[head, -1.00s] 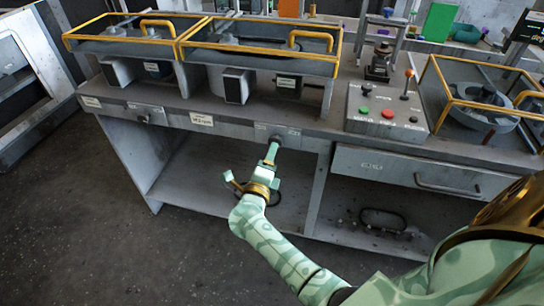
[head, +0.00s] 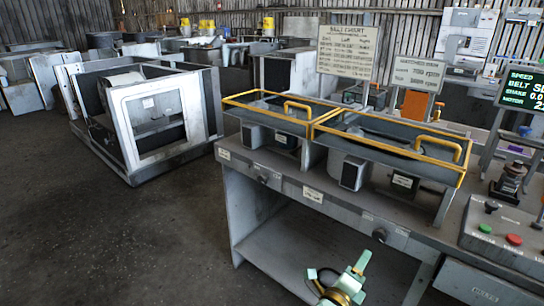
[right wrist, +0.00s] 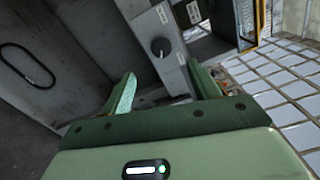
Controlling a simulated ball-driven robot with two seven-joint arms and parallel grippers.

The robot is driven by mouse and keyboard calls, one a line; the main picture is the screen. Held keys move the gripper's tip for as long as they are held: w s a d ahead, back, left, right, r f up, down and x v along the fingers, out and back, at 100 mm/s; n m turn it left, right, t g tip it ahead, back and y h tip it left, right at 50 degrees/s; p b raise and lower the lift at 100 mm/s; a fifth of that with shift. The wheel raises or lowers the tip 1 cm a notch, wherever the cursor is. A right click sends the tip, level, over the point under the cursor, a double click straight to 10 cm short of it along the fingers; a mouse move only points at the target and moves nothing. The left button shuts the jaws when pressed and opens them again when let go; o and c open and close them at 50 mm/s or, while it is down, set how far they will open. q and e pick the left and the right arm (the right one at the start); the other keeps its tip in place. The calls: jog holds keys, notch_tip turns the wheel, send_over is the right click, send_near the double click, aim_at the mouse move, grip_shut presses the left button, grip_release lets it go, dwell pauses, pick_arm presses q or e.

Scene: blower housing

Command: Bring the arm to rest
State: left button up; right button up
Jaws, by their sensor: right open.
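My right gripper (head: 338,268) shows at the bottom of the head view, in front of the bench (head: 275,183). Its pale green fingers are apart, with nothing between them. In the right wrist view the two fingers (right wrist: 164,88) stand wide apart and empty. A dark round knob (right wrist: 160,47) on the bench's front panel shows beyond the gap, clear of the fingers. My left gripper is not in view.
Two yellow-railed housings (head: 265,104) (head: 390,142) stand on the bench. A control box (head: 510,238) with buttons is at the right. The open shelf (head: 300,255) lies behind my gripper. A grey machine frame (head: 150,115) stands at the left; the floor (head: 150,235) before it is clear.

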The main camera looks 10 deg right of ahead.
jog(key=w+a+f+n+t+y, duration=0.1)
jog(key=a+f+n+t+y, duration=0.3)
jog(key=n, duration=0.4)
jog(key=w+a+f+n+t+y, duration=0.1)
jog(key=a+f+n+y, duration=0.4)
jog(key=n, duration=0.3)
jog(key=s+a+f+n+g+y, duration=0.25)
jog(key=s+f+n, duration=0.25)
jog(key=s+f, duration=0.25)
jog(key=s+a+f+n+g+y, duration=0.25)
jog(key=s+f+n, duration=0.3)
jog(key=f, duration=0.35)
jog(key=s+d+f+n+g, duration=0.1)
jog(key=s+f+n+g, duration=0.1)
jog(key=s+f, duration=0.35)
jog(key=s+d+f+n+g+p, duration=0.1)
jog(key=s+f+g, duration=0.15)
jog(key=s, duration=0.55)
jog(key=s+d+f+n+g, duration=0.2)
jog(key=s+f+g, duration=0.15)
jog(key=s, duration=0.35)
jog(key=s+d+f+n+g, duration=0.1)
jog(key=s+d+g, duration=0.1)
jog(key=s, duration=1)
jog(key=s+d+f+n+g, duration=0.1)
jog(key=s+d+g, duration=0.1)
jog(key=s, duration=0.9)
jog(key=shift+s+d+f+n+h+p, duration=0.15)
jog(key=shift+s+d+n+h+p, duration=0.2)
jog(key=shift+d, duration=0.5)
